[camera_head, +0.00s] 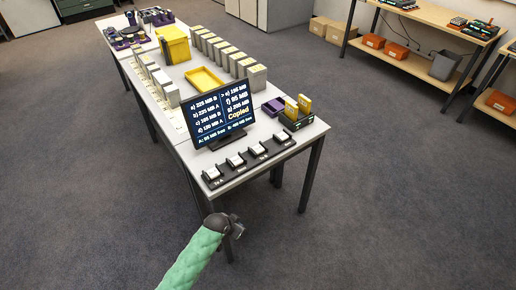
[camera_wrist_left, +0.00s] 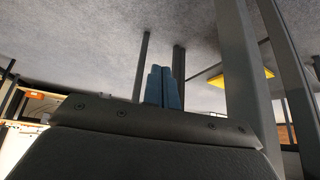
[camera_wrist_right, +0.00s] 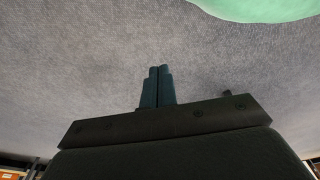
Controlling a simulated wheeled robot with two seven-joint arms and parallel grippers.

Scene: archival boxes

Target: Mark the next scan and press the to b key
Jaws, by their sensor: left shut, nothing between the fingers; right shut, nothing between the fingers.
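A dark monitor (camera_head: 222,115) stands on the near end of the long table. Its screen lists lettered sizes in MB, some followed by A or B, with a ">" mark at line e and the word "Copied". A row of several white keys (camera_head: 235,160) on dark bases lies along the table's front edge; the leftmost label seems to read "to A", and the others are too small to read. My left gripper (camera_head: 236,226) is below and in front of this edge, apart from the keys; its fingers (camera_wrist_left: 164,88) are shut and empty. My right gripper (camera_wrist_right: 157,86) is shut and empty over carpet.
A dark holder (camera_head: 296,120) with yellow cartridges stands right of the monitor. Behind it are a yellow tray (camera_head: 204,80), a yellow bin (camera_head: 174,45) and rows of grey boxes (camera_head: 226,55). Wooden shelves (camera_head: 430,14) stand at the right. The carpet around is clear.

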